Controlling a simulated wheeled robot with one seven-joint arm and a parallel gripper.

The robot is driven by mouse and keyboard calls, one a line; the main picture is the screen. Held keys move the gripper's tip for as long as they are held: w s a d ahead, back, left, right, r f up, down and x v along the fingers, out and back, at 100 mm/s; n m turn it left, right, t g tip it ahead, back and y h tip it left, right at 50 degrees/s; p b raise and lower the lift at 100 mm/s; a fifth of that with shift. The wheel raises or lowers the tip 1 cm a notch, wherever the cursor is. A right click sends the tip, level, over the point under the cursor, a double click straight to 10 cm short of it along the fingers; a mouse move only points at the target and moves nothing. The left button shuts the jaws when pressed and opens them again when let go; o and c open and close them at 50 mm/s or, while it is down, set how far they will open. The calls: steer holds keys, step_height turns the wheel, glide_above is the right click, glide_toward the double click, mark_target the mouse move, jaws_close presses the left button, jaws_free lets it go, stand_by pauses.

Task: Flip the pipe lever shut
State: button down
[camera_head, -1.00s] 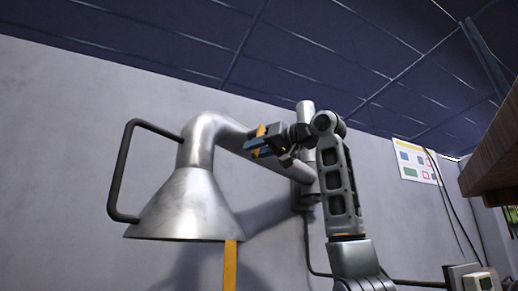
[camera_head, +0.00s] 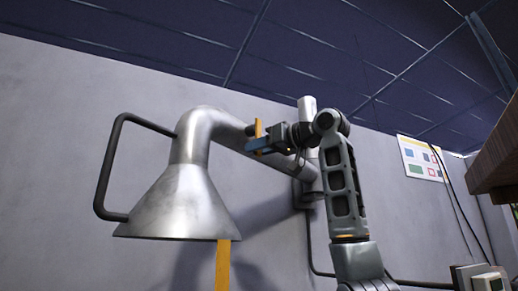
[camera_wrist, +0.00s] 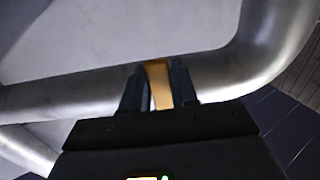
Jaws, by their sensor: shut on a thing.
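The pipe lever (camera_head: 258,128) is a small orange-yellow bar on the slanting metal pipe (camera_head: 232,136), right of the bend above the hood. In the head view it stands about upright, its top showing above my gripper (camera_head: 259,145). In the wrist view the lever (camera_wrist: 159,84) is between the two dark fingers of my gripper (camera_wrist: 160,88), which is shut on it. The pipe (camera_wrist: 70,94) runs across behind the fingers. My gripper hides the lever's lower part in the head view, and its pivot is not clear.
A metal cone hood (camera_head: 178,208) with a black handle (camera_head: 106,170) hangs left of my gripper. An upright pipe piece (camera_head: 308,108) stands at the wall behind my wrist. A brown shelf-like edge (camera_head: 495,160) is at far right. The wall left of the handle is clear.

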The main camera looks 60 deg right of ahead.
steer(key=c, duration=1)
jaws_free()
steer(key=shift+o, duration=0.2)
steer(key=s+b, duration=0.2)
steer(key=s, duration=0.5)
steer(key=shift+s+a, duration=0.2)
steer(key=shift+s, duration=0.2)
